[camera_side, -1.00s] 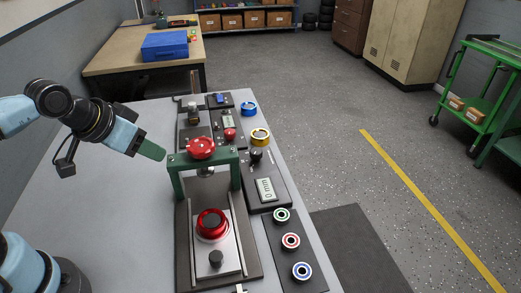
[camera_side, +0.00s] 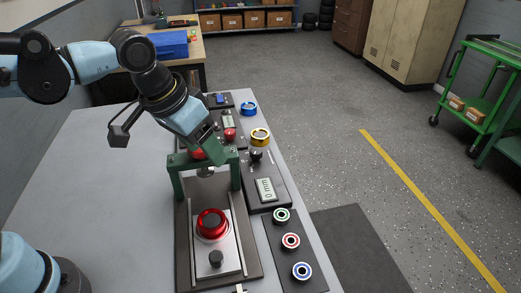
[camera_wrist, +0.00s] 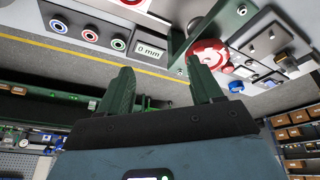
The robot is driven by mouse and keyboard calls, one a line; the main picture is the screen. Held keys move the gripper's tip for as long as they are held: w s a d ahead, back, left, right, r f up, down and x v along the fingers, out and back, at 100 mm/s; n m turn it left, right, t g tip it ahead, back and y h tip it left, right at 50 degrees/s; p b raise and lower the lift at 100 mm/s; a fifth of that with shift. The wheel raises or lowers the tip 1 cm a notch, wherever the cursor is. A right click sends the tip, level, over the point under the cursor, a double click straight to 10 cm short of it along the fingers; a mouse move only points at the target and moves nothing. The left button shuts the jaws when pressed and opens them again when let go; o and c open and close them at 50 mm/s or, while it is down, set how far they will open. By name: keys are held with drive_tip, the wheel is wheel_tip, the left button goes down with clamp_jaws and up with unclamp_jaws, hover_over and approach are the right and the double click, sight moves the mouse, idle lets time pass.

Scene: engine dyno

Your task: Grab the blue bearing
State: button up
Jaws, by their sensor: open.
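The blue bearing (camera_side: 302,271), a white ring with a blue band and dark centre, lies at the near end of a dark plate, beside a red bearing (camera_side: 291,241) and a green one (camera_side: 282,215). In the wrist view the blue bearing (camera_wrist: 59,24) is at the upper left. My gripper (camera_side: 214,150) is over the green press frame, in front of its red knob, well behind and left of the blue bearing. In the wrist view my gripper (camera_wrist: 162,82) has its green fingers apart with nothing between them.
The green press frame (camera_side: 177,183) with a red ring part (camera_side: 212,223) stands left of the bearing plate. A gauge box (camera_side: 265,189) reading 0 mm lies behind the plate. The bench's left side is clear.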

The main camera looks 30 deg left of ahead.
drive_tip(key=d+m+g, duration=0.1)
drive_tip(key=d+g, duration=0.1)
drive_tip(key=d, duration=0.9)
drive_tip(key=m+g+y, duration=0.1)
drive_tip(key=m+g, duration=0.1)
hover_over(301, 268)
drive_tip(key=s, duration=0.1)
wheel_tip(301, 268, down, 4)
wheel_tip(301, 268, down, 7)
drive_tip(key=shift+s+a+r, duration=0.1)
drive_tip(key=shift+s+r, duration=0.05)
drive_tip(key=shift+d+f, duration=0.2)
drive_tip(key=shift+f, duration=2.45)
drive_tip(key=c, duration=1.1)
